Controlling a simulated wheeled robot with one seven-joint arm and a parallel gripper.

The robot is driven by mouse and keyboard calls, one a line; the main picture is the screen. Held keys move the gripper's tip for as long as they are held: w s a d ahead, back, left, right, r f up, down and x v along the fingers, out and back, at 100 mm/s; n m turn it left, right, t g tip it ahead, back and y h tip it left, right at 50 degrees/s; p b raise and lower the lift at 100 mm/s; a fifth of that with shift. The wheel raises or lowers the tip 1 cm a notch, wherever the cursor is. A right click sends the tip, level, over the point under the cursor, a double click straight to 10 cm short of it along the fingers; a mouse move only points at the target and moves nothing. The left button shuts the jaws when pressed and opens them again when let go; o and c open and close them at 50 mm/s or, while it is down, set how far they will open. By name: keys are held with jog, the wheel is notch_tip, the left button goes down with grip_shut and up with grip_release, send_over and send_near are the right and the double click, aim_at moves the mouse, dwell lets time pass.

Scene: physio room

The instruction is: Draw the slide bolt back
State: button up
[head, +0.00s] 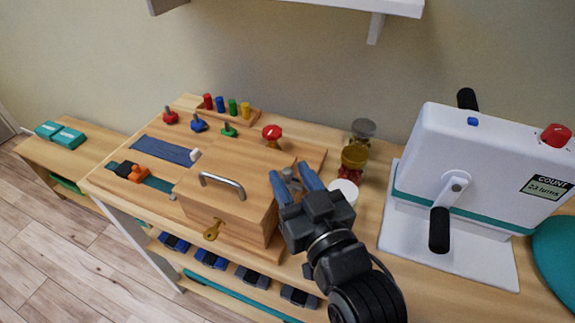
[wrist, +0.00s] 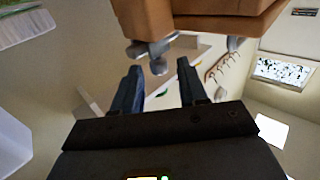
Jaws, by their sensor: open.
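The wooden box (head: 228,205) with a curved metal handle (head: 222,181) on its lid stands on the wooden board. My gripper (head: 290,172) is at the box's right side, its two blue fingers apart. In the wrist view, a grey metal bolt with a rounded knob (wrist: 158,67) sticks out beside a brown wooden block (wrist: 200,16). The knob shows between the open fingertips of my gripper (wrist: 160,68). I cannot tell whether either finger touches it. In the head view the bolt is mostly hidden by my fingers.
A brass key (head: 212,231) sits in the box front. A red knob (head: 272,132) stands behind the box. Jars (head: 354,158) and a white lid (head: 344,191) are close right of my gripper. A white crank machine (head: 475,160) stands farther right.

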jog(key=shift+x, duration=1.25)
jog(key=shift+c, duration=0.2)
grip_shut()
